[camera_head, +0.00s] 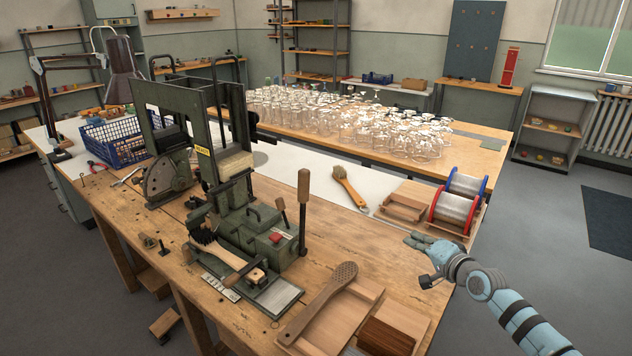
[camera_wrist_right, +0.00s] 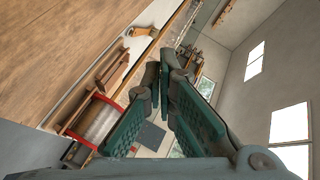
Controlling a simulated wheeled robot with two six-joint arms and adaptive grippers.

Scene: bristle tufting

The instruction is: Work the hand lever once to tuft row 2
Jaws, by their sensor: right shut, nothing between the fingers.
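The green tufting machine (camera_head: 215,150) stands on the wooden workbench (camera_head: 130,215). Its tall hand lever (camera_head: 303,205) with a dark brown grip stands near upright at the machine's right side. My left gripper is out of view.
Wire spools with red and blue flanges (camera_head: 458,206) stand close behind my right gripper. A wooden tray (camera_head: 335,335) with a perforated paddle (camera_head: 320,302) lies at the front. A finished brush (camera_head: 348,186) lies behind the lever. Many glasses (camera_head: 360,122) crowd the back table.

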